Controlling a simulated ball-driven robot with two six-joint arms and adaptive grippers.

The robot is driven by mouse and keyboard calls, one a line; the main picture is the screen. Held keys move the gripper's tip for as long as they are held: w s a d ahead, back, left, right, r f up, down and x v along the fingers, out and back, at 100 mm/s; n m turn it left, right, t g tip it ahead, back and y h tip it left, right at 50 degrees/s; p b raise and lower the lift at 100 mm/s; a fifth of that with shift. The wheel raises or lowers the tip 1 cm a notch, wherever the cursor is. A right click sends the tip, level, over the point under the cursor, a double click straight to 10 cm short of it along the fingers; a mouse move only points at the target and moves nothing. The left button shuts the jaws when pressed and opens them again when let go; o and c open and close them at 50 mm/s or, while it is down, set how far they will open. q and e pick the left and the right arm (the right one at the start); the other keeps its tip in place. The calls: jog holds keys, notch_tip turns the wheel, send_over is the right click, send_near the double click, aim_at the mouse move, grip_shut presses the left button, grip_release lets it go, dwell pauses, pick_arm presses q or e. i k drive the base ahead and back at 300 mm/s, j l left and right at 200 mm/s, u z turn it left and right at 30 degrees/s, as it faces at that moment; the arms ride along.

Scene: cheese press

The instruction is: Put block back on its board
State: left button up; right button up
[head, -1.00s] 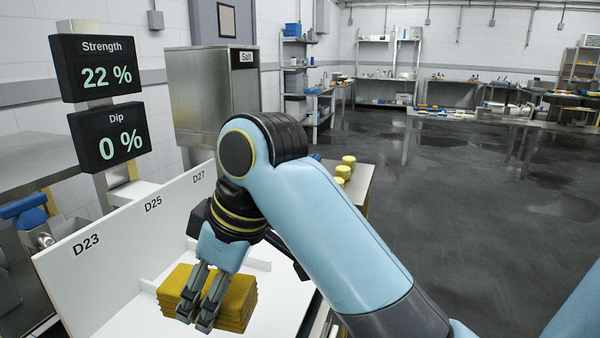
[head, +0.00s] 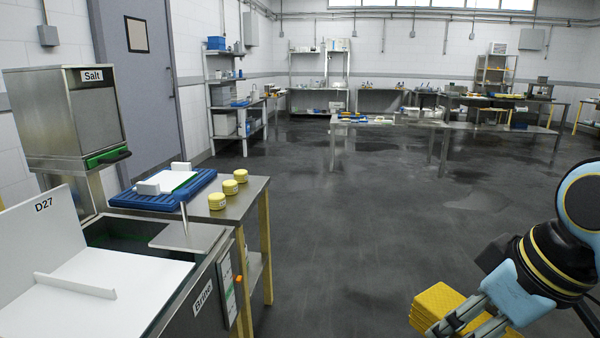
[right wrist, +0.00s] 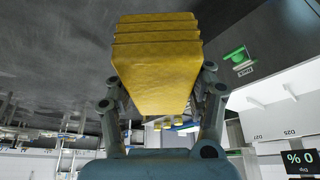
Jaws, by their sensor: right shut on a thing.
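A yellow, layered block (head: 438,306) is in my right gripper (head: 458,329) at the lower right of the head view. The right wrist view shows the block (right wrist: 155,75) between the two fingers, one on each side, held above the dark floor. A white board surface (head: 125,275) with a low divider and an upright panel marked D27 (head: 45,222) lies at the lower left, bare where it shows. A smaller white board (head: 176,181) lies on a blue tray farther back. I cannot tell which is the block's board. My left gripper is out of view.
A brine tank (head: 203,290) stands beside the white surface. Behind it, a steel table (head: 250,188) carries the blue tray (head: 127,199) and three yellow rounds (head: 229,187). A salt cabinet (head: 98,120) stands at the left. Open dark floor (head: 350,230) fills the middle.

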aim_at(172, 180)
jog(key=i+l+z, duration=0.15)
jog(key=z, duration=0.3)
jog(key=i+l+z, duration=0.2)
jog(key=z, duration=0.25)
jog(key=i+u, duration=0.35)
jog(key=i, duration=0.15)
jog(key=i+l+u, duration=0.3)
jog(key=i, duration=0.2)
jog(key=i+u, duration=0.2)
jog(key=u, duration=0.2)
jog(key=i+u, duration=0.2)
jog(key=u, duration=0.2)
jog(key=i+u, duration=0.2)
jog(key=u, duration=0.25)
jog(key=i+l+u, duration=0.15)
jog(key=u, duration=0.25)
jog(key=i+l+u, duration=0.2)
jog(key=u, duration=0.2)
jog(key=i+l+u, duration=0.15)
jog(key=u, duration=0.35)
jog(key=i+l+u, duration=0.25)
jog(key=u, duration=0.25)
jog(key=i+l+u, duration=0.1)
jog(key=l+u, duration=0.35)
jog(key=j, duration=0.1)
